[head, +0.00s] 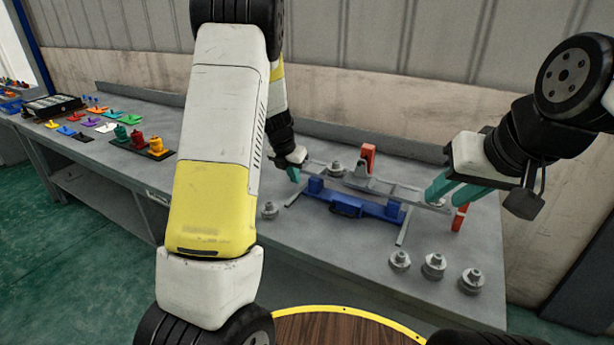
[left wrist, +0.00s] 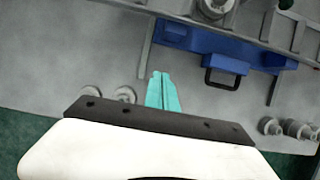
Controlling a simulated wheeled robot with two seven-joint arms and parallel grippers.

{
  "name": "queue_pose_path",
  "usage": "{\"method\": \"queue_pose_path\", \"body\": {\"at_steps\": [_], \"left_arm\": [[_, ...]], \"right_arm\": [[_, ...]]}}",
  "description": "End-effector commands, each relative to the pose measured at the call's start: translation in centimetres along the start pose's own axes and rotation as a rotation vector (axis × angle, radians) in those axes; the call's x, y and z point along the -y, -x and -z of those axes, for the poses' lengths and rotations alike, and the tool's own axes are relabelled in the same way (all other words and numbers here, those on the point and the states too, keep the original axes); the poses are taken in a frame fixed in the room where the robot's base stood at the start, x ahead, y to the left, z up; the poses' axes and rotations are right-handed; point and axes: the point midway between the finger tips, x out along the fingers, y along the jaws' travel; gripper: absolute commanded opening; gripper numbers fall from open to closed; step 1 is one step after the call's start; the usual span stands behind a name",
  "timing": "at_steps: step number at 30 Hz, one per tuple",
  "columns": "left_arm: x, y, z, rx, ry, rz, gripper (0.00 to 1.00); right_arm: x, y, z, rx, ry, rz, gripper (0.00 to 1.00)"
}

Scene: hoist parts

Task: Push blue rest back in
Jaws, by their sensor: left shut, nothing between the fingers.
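The blue rest (head: 370,208) is a long bar with a handle on its front side, lying along the grey metal frame (head: 385,187) on the table. In the left wrist view the blue rest (left wrist: 200,42) runs across the upper part, with its handle (left wrist: 223,76) towards the camera. My left gripper (head: 294,173) is beside the rest's left end, apart from it. Its teal fingers (left wrist: 162,88) are together and empty. My right gripper (head: 453,190) is over the frame's right end; its teal fingers look spread, with nothing seen between them.
Orange uprights (head: 367,158) and (head: 460,217) stand at the frame's back and right end. Grey round parts stand at the table front (head: 433,265), at the left (head: 269,210) and on the frame (head: 337,168). Coloured parts (head: 153,147) lie far left. The table left of the frame is mostly clear.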

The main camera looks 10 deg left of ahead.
Motion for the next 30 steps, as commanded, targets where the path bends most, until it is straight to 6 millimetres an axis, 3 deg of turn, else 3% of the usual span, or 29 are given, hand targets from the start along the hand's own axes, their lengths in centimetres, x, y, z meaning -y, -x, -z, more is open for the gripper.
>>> {"method": "queue_pose_path", "body": {"at_steps": [4,9,12,16,20,30], "left_arm": [[1.9,0.7,0.8,-0.023,-0.054,0.016,0.0],[7.0,1.4,3.9,-0.09,-0.214,0.067,0.0],[9.0,1.8,5.3,-0.116,-0.28,0.09,0.0],[9.8,1.5,6.2,-0.13,-0.312,0.102,0.0],[9.8,-0.1,6.5,-0.133,-0.31,0.103,0.0],[10.3,-7.2,7.5,-0.132,-0.309,0.102,0.0]], "right_arm": [[0.0,0.0,0.0,0.0,0.0,0.0,0.33],[0.0,0.0,0.0,0.0,0.0,0.0,0.33],[0.0,0.0,0.0,0.0,0.0,0.0,0.33],[0.0,0.0,0.0,0.0,0.0,0.0,0.33],[0.0,0.0,0.0,0.0,0.0,0.0,0.33],[0.0,0.0,0.0,0.0,0.0,0.0,0.33]]}}
